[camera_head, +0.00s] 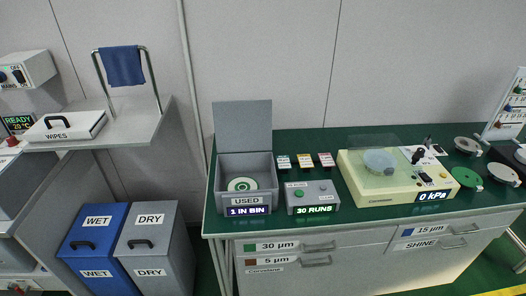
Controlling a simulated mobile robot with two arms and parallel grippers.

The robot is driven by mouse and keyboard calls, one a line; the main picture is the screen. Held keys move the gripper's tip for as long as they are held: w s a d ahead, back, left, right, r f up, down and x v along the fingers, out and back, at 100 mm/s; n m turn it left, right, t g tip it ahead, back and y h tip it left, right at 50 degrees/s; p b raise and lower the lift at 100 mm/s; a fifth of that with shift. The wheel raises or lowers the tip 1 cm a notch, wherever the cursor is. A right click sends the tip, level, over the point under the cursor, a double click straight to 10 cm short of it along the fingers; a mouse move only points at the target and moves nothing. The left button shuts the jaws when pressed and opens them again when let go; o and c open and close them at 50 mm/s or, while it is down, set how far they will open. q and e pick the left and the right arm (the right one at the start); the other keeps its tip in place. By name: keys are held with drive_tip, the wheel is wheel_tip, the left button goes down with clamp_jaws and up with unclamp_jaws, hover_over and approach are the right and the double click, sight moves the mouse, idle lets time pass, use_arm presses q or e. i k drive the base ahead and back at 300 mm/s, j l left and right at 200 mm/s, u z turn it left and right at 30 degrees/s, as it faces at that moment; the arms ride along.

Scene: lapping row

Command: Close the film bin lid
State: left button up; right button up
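The film bin (268,200) is a grey open box labelled USED, with a "1 IN BIN" display on its front. It stands at the left end of the green-topped bench. Its flat grey lid (242,125) stands upright at the back, so the bin is open. A round white-and-green disc (242,185) lies inside. Neither of my grippers is in the head view.
A grey box (312,202) with a green button and a "30 RUNS" display stands right of the bin, with small colored cards (304,160) behind it. A cream machine (378,190) stands further right. Blue WET (92,245) and grey DRY (150,245) bins stand left.

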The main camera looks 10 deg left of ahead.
sight(239, 126)
drive_tip(key=i+l, duration=0.1)
drive_tip(key=i, duration=0.35)
drive_tip(key=i+l, duration=0.15)
drive_tip(key=i, duration=0.3)
drive_tip(key=j+u, duration=0.05)
